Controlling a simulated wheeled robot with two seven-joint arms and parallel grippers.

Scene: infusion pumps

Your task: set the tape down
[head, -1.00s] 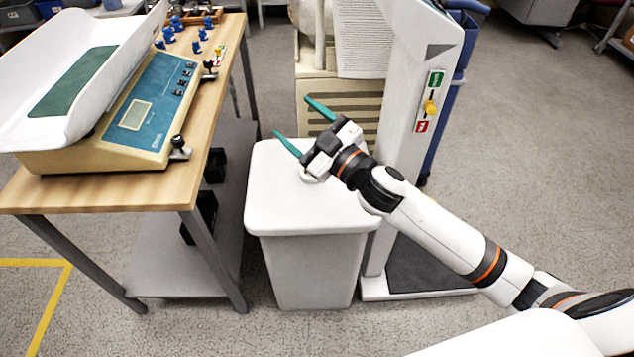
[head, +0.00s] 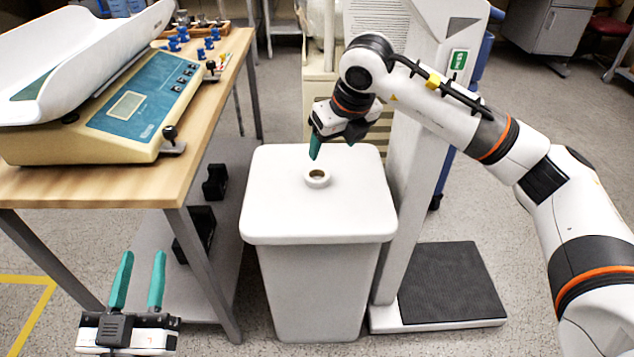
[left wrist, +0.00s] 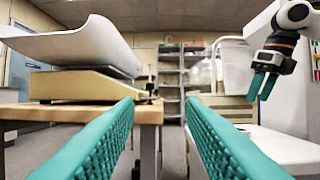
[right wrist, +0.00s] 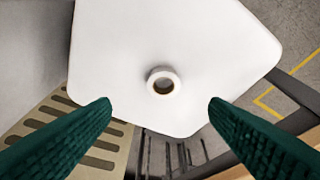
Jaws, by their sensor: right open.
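A small white roll of tape (head: 317,178) lies flat on the white lid of a bin (head: 280,215). In the right wrist view the tape (right wrist: 161,82) shows its round hole and lies a little beyond the fingertips, centred between them. My right gripper (head: 318,150) is above and just behind the tape, pointing down, with nothing in its fingers. In the right wrist view its fingers (right wrist: 160,102) are wide apart. My left gripper (head: 142,262) is low at the front left beside the table, open and empty. Its spread fingers also show in the left wrist view (left wrist: 160,100).
A wooden table (head: 120,185) with a baby scale (head: 130,110) and several blue parts (head: 183,35) stands on the left. A white column scale with a dark platform (head: 450,285) stands right of the bin. The lid around the tape is clear.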

